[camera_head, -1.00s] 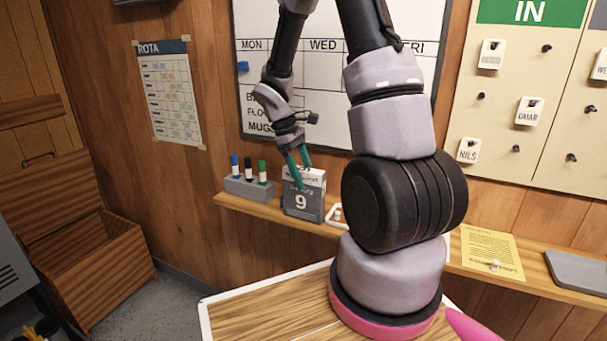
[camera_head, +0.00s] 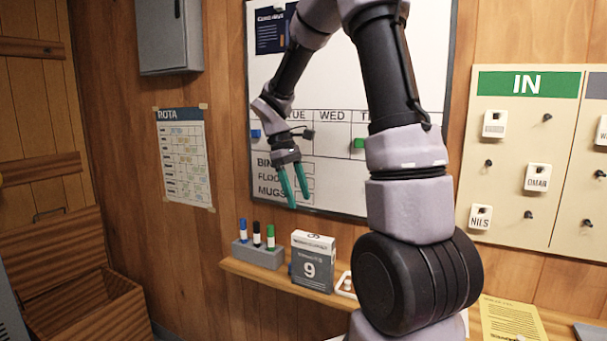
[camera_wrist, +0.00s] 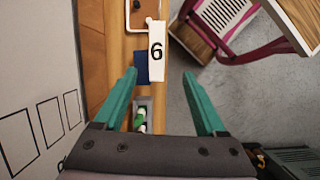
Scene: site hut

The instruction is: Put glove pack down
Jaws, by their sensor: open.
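A grey and white box marked 9 (camera_head: 313,262), which looks like the glove pack though its small print is unreadable, stands upright on the wooden wall shelf (camera_head: 262,275). In the wrist view its white top with the number (camera_wrist: 156,48) shows beyond the fingers. My gripper (camera_head: 297,200) has teal fingers pointing down in front of the whiteboard, above and apart from the box. In the wrist view my gripper (camera_wrist: 160,78) is open, with nothing held between the fingers.
A grey holder with several markers (camera_head: 257,252) stands left of the box, close by. A small white tray (camera_head: 346,284) is just right of it. The whiteboard (camera_head: 335,185) is behind. A yellow sheet (camera_head: 512,320) lies farther right on the shelf.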

